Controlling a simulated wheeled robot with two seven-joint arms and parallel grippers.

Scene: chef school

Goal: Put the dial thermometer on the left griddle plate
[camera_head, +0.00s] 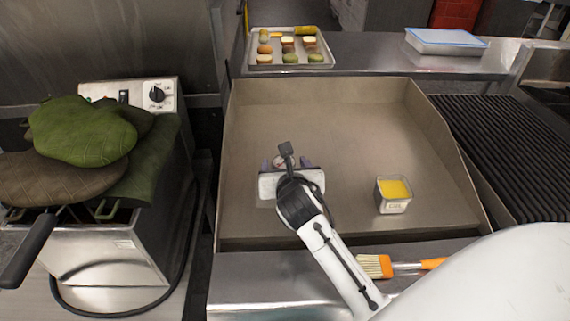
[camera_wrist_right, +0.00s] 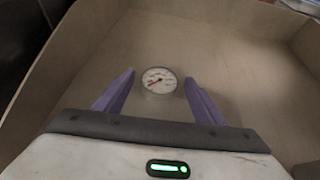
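The dial thermometer (camera_wrist_right: 159,81) has a round white face with a red needle. In the right wrist view it rests on the griddle plate (camera_wrist_right: 235,60), between and slightly ahead of the two purple fingertips. My right gripper (camera_wrist_right: 160,90) is open, with a gap on both sides of the dial. In the head view the right gripper (camera_head: 287,163) is over the left part of the griddle plate (camera_head: 340,115), and the thermometer (camera_head: 282,160) is mostly hidden behind it. My left gripper does not show.
A small container of yellow contents (camera_head: 394,194) stands on the plate to the right. A brush (camera_head: 376,266) lies on the front ledge. Raised walls bound the griddle. A fryer with green mitts (camera_head: 85,132) is at left, a ribbed grill (camera_head: 505,145) at right, a food tray (camera_head: 291,62) behind.

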